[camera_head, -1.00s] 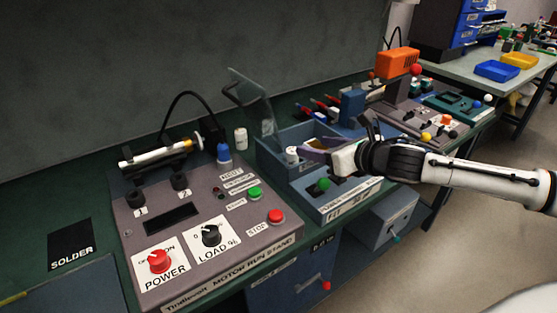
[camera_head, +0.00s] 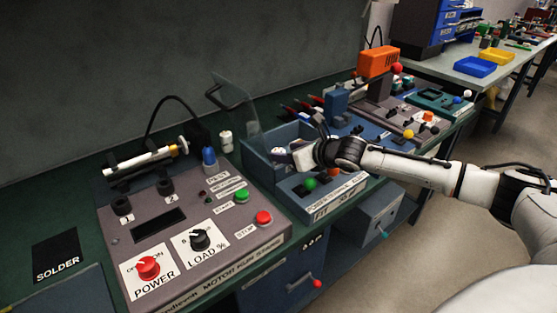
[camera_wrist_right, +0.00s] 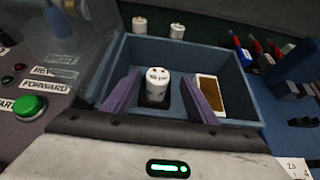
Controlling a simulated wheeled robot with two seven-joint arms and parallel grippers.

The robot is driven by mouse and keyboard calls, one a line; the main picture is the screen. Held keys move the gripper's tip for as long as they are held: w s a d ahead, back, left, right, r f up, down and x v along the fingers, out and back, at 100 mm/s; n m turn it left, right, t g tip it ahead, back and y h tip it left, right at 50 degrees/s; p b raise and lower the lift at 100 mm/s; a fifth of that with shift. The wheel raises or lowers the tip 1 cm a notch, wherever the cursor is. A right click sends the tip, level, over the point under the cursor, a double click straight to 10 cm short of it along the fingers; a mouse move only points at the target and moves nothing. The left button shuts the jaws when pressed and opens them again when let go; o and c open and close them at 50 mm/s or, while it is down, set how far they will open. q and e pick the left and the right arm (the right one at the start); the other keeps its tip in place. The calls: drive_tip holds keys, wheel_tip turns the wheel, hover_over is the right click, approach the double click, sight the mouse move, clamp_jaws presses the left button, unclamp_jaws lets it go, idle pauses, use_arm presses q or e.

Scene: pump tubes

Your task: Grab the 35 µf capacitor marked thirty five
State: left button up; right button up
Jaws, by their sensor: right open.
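A white cylindrical capacitor (camera_wrist_right: 157,84) stands upright in a black holder inside the blue open-topped bin (camera_wrist_right: 243,85). Its small black marking is too blurred to read surely. My right gripper (camera_wrist_right: 163,97) is open, with one purple finger on each side of the capacitor; I cannot tell whether either touches it. In the head view my right gripper (camera_head: 290,157) is at the bin, and the capacitor's top (camera_head: 278,151) shows just left of it. Two more white capacitors stand behind the bin, one left (camera_wrist_right: 139,25) and one right (camera_wrist_right: 177,31). My left gripper is out of view.
A clear raised lid (camera_head: 236,103) stands at the bin's left. The grey motor run stand (camera_head: 190,240) with knobs and buttons is left. Red and blue tools (camera_wrist_right: 252,48) stand behind right.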

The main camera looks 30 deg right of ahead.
sight(278, 151)
drive_tip(key=shift+x, duration=1.95)
drive_tip(key=shift+a, duration=0.2)
drive_tip(key=shift+c, duration=0.5)
drive_tip(key=c, duration=1.1)
drive_tip(key=shift+r, duration=0.1)
drive_tip(key=shift+r, duration=0.1)
